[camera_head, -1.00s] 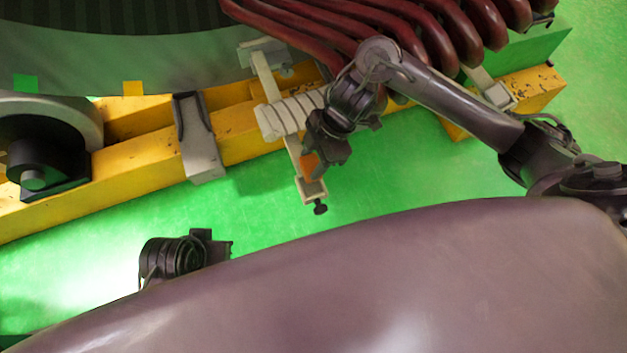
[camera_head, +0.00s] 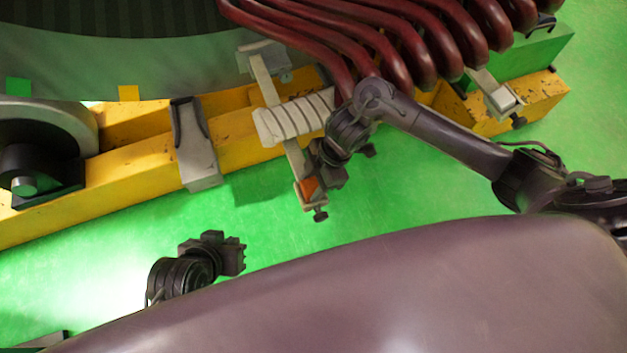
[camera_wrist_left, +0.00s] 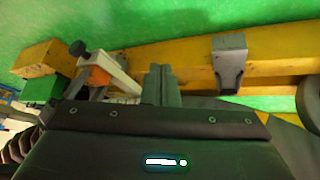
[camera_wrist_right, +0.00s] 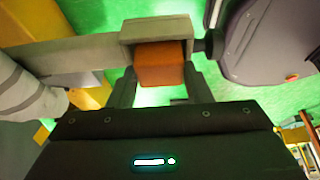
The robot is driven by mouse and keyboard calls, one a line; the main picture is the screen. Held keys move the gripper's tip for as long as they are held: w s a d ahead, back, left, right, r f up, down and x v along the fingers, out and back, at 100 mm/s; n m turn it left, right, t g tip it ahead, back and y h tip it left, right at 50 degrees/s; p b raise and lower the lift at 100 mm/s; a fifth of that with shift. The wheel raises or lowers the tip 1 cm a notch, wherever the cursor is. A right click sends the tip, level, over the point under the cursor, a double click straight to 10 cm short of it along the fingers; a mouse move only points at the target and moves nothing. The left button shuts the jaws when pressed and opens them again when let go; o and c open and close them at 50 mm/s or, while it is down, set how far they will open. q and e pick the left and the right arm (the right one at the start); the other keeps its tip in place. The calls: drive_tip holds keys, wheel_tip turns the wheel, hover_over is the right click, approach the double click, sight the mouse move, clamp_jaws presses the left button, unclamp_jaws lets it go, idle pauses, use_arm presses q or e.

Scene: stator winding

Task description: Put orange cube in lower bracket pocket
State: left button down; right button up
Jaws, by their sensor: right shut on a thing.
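The orange cube (camera_head: 309,186) is at the lower end of the pale bracket (camera_head: 296,158), beside its clamp screw. My right gripper (camera_wrist_right: 160,88) is shut on the cube. In the right wrist view the cube (camera_wrist_right: 160,63) sits between both fingertips, with its far side within the U-shaped pocket (camera_wrist_right: 155,27) at the bracket end. I cannot tell whether it touches the pocket floor. The cube also shows in the left wrist view (camera_wrist_left: 97,76). My left gripper (camera_head: 240,254) is empty, low over the green floor, with its fingers together (camera_wrist_left: 158,84).
The bracket holds a white-wrapped bundle (camera_head: 292,118) and stands against a yellow beam (camera_head: 240,145). Dark red coils (camera_head: 400,45) rise behind my right arm. A grey clamp (camera_head: 196,150) is on the beam to the left. The green floor in front is clear.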

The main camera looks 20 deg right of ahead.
drive_tip(key=o, duration=1)
